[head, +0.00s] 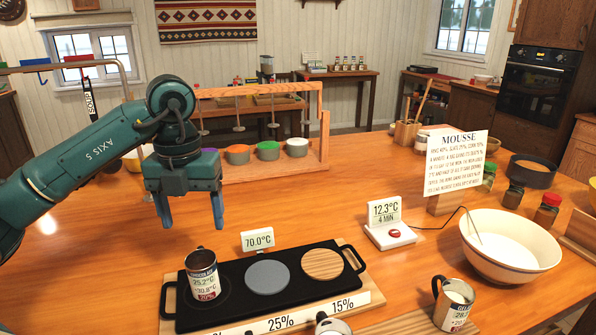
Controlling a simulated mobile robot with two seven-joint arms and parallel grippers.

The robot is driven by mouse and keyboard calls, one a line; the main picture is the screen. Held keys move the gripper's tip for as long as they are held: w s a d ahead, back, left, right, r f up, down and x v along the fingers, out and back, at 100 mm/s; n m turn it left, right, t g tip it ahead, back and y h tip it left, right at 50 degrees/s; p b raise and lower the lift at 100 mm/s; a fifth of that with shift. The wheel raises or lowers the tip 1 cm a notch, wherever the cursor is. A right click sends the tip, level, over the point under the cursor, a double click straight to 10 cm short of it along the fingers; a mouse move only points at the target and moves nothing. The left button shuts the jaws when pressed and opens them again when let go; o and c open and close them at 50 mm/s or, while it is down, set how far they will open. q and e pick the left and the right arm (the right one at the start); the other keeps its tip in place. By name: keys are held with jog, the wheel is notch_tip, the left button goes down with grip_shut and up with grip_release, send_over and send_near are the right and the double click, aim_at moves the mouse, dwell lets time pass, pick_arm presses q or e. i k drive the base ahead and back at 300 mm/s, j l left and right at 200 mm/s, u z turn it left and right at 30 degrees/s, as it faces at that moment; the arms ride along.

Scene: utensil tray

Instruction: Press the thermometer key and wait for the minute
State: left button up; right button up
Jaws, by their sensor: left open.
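The thermometer (384,211) stands on the table right of the hot plate, its display reading 12.3°C and 4 MIN. Its red key (401,233) is on the white base in front of the display. A thin cable runs from it to a probe in the cream bowl (470,234), which holds something white. My left gripper (192,222) is open and empty, fingers pointing down, above the table behind the hot plate. It is well to the left of the thermometer and apart from it. My right gripper is not in view.
The black hot plate (240,312) carries a labelled mug (202,272), a grey disc and a wooden disc. A 70.0°C sign (257,239) stands behind it. Another mug (453,303) is at front right. The MOUSSE card (456,165) and jars stand behind the bowl. The table's middle is clear.

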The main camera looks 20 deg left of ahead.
aim_at(396, 233)
jog(key=k, duration=1)
